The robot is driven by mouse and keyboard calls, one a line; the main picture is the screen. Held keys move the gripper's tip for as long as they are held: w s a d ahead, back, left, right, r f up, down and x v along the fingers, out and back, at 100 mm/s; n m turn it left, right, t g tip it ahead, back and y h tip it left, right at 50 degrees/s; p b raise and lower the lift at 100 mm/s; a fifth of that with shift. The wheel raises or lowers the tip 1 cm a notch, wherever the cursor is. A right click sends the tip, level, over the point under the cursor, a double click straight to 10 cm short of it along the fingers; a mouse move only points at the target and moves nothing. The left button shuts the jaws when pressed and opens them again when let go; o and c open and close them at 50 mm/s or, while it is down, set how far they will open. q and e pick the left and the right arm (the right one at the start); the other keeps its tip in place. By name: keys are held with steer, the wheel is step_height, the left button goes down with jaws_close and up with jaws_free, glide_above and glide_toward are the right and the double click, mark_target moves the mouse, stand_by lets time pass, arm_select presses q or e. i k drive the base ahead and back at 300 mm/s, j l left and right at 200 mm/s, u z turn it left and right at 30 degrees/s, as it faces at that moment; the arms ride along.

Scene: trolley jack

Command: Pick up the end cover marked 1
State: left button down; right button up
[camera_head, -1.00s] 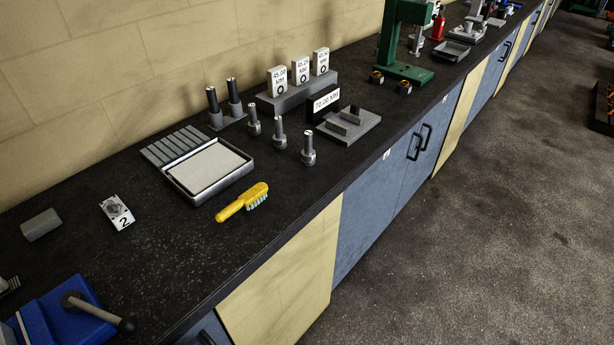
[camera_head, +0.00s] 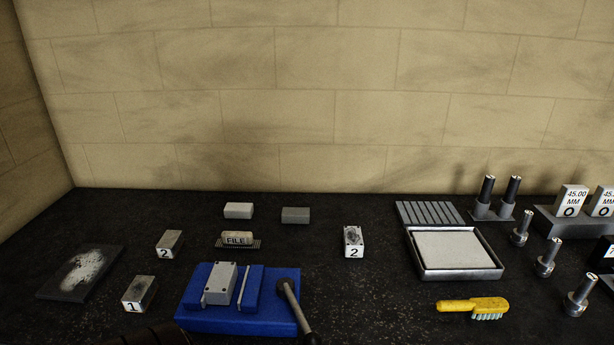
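A small grey metal block marked 1 (camera_head: 139,294), which I take to be the end cover, lies on the dark bench at the lower left, just left of a blue vise. Its white label faces me. Two other pieces are marked 2: a plain grey block (camera_head: 169,243) behind it and a lighter one with a dark round spot (camera_head: 353,241) further right. A dark shape at the bottom edge, below the marked 1 block, may be part of my arm. Neither gripper can be made out.
The blue vise (camera_head: 240,312) holds a grey block, its handle pointing toward me. A tray (camera_head: 455,252) and yellow brush (camera_head: 473,307) are right. A wall closes the back.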

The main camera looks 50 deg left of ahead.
mark_target(219, 290)
steer(key=u, duration=2.15)
steer(key=k+j, duration=0.1)
steer(key=j, duration=0.25)
steer(key=k+j, duration=0.15)
steer(key=j, duration=0.2)
